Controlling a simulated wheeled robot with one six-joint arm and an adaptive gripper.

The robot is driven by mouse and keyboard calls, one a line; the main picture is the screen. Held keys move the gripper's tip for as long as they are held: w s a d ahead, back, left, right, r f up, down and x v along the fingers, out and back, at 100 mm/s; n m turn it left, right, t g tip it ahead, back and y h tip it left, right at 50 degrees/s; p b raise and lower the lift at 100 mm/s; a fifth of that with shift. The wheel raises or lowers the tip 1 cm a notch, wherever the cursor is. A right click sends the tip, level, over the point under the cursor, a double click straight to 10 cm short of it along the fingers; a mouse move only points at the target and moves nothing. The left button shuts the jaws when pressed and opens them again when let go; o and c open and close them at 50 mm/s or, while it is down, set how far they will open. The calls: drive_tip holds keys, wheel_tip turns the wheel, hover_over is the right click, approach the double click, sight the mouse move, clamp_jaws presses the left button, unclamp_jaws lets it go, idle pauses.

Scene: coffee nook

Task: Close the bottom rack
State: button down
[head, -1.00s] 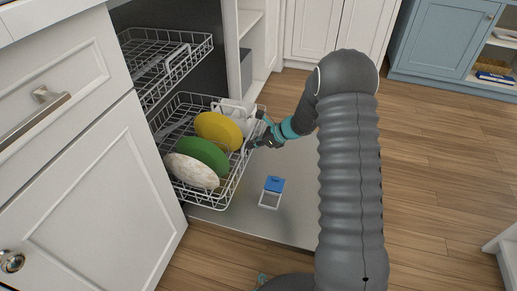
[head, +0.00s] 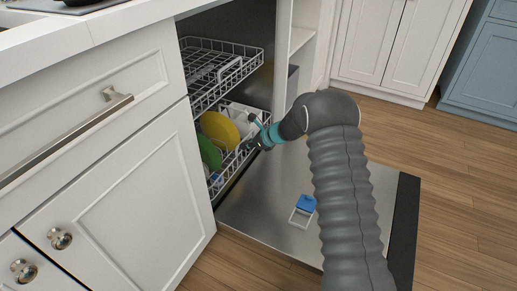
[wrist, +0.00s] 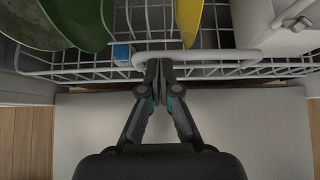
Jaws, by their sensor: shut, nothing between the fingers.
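The bottom rack (head: 243,160) is a white wire basket, partly inside the dishwasher, with its front still out over the lowered door. It holds a yellow plate (head: 220,131) and a green plate (head: 210,153), which also show in the wrist view. In the wrist view its front rim (wrist: 90,73) and white handle bar (wrist: 215,56) lie just ahead of my gripper. My gripper (head: 255,138) is at the rack's front. Its fingers are shut and empty, with the tips (wrist: 158,68) at the handle bar, seemingly against it. The rack's left part is hidden by the cabinet.
The upper rack (head: 225,70) is also pulled out, above the bottom one. The steel door (head: 260,215) lies lowered, with a blue-lidded dispenser (head: 306,203) on it. White cabinet fronts (head: 120,190) stand close on the left. Wooden floor (head: 460,210) is open on the right.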

drive_tip(key=a, duration=0.1)
drive_tip(key=w+a, duration=0.1)
drive_tip(key=a, duration=0.1)
drive_tip(key=w+a, duration=0.1)
drive_tip(key=shift+a+p, duration=0.2)
drive_tip(key=shift+p, duration=0.1)
drive_tip(key=shift+a+r, duration=0.1)
drive_tip(key=shift+a, duration=0.1)
